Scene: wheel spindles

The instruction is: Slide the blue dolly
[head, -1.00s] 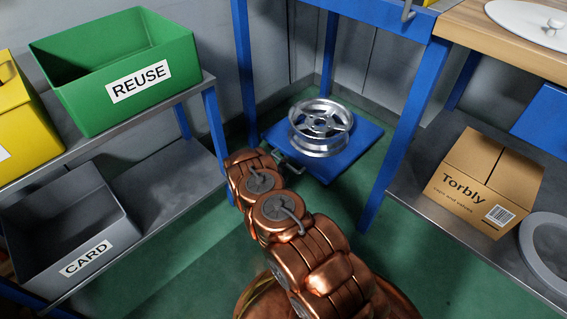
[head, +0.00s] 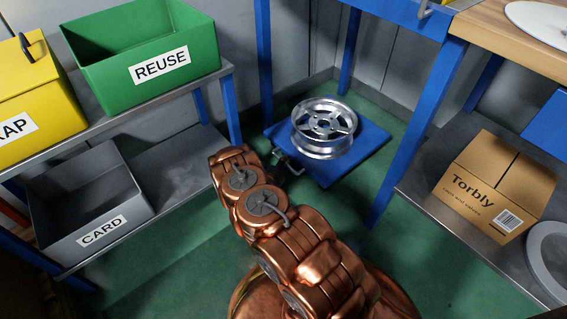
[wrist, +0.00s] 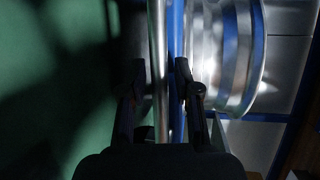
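The blue dolly (head: 350,160) is a flat square plate on the green floor beneath the blue-legged bench. A silver wheel rim (head: 324,127) lies on it. My gripper (head: 286,163) is at the dolly's near left edge, small and partly hidden by my arm in the head view. The dolly's blue edge (wrist: 177,18) and the rim (wrist: 240,60) are just right of the bar.
A blue bench leg (head: 404,140) stands right of the dolly, another (head: 264,60) behind its left corner. A left shelf holds a green REUSE bin (head: 145,85) and a grey CARD bin (head: 60,225). A cardboard box (head: 495,190) sits right. Green floor (head: 180,265) is open in front.

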